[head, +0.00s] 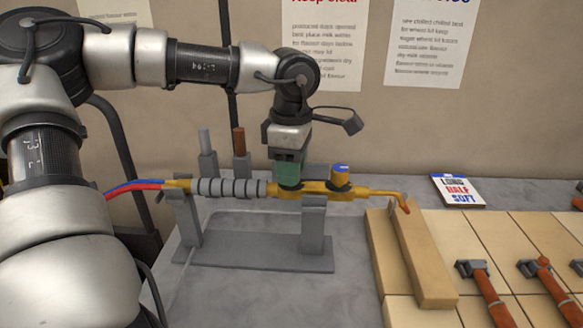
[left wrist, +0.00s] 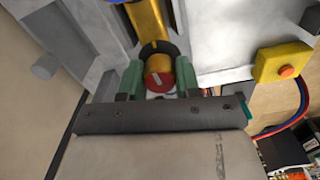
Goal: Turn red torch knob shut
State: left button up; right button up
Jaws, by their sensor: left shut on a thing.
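The brass torch (head: 318,188) lies level across a grey stand (head: 262,252), with red and blue hoses at its left end and a bent tip at its right. The red knob (left wrist: 159,80) has a white line across its face in the left wrist view. My left gripper (head: 289,182) points down onto the torch, its green fingers on either side of that knob and shut on it; these fingers (left wrist: 160,82) also show in the left wrist view. The knob is hidden behind them in the head view. A blue-topped knob (head: 341,170) stands just to the right. My right gripper is out of view.
A wooden block (head: 424,262) lies under the torch tip. Red-handled tools (head: 490,300) lie on the tiles at right. A yellow box with a red button (left wrist: 284,62) shows in the left wrist view.

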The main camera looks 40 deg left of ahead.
pick_arm(q)
jog(key=shift+m, duration=0.6)
jog(key=o, duration=0.9)
jog(key=shift+o, duration=0.2)
notch_tip(320, 180, up, 11)
dwell(0.4)
